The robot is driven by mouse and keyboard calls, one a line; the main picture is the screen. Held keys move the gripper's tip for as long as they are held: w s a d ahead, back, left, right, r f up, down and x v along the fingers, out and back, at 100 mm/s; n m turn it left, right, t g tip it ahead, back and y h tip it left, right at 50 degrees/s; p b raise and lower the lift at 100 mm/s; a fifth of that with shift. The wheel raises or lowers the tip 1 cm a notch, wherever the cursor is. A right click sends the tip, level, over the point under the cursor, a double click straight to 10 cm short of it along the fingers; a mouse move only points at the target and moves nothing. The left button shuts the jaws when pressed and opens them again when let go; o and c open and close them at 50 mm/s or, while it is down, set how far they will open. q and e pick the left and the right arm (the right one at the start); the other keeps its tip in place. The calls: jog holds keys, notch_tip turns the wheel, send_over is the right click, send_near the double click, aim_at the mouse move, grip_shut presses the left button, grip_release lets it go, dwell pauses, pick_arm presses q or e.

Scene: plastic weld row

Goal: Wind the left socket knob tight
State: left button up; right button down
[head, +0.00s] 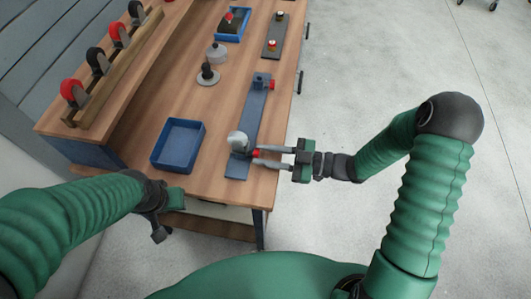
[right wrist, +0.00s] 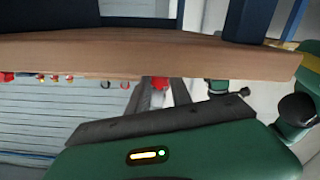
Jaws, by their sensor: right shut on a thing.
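A long blue plate (head: 254,123) lies on the bench and carries a socket near each end. The near socket has a small red knob (head: 257,153) on its right side and a pale grey round piece (head: 237,140) on it. The far socket (head: 262,79) has a small red knob of its own. My right gripper (head: 264,156) reaches in from the right and is shut on the near red knob, which also shows in the right wrist view (right wrist: 160,83) between the fingers. My left gripper (head: 158,225) hangs by the bench's front edge, its jaws unclear.
An empty blue tray (head: 178,145) stands left of the plate. A grey disc with a dark knob (head: 208,75) and a pale round piece (head: 216,53) stand behind. A rack (head: 115,75) of red and black handled tools is at left. A dark plate (head: 276,36) lies far back.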

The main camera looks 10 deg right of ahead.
jog(key=m+p, duration=0.2)
jog(key=p, duration=0.1)
jog(key=shift+r+m+p, duration=0.15)
jog(key=shift+m+p, duration=0.2)
jog(key=shift+m, duration=0.05)
jog(key=shift+m+p, duration=1)
jog(key=shift+m, duration=0.1)
jog(key=shift+d+f+m+p, duration=0.1)
jog(key=shift+f+m+p, duration=0.1)
jog(key=shift+m+p, duration=0.7)
jog(key=shift+f, duration=0.1)
jog(key=c, duration=1.1)
grip_release()
jog(key=shift+w, duration=0.1)
jog(key=shift+c, duration=0.2)
jog(key=shift+d, duration=0.1)
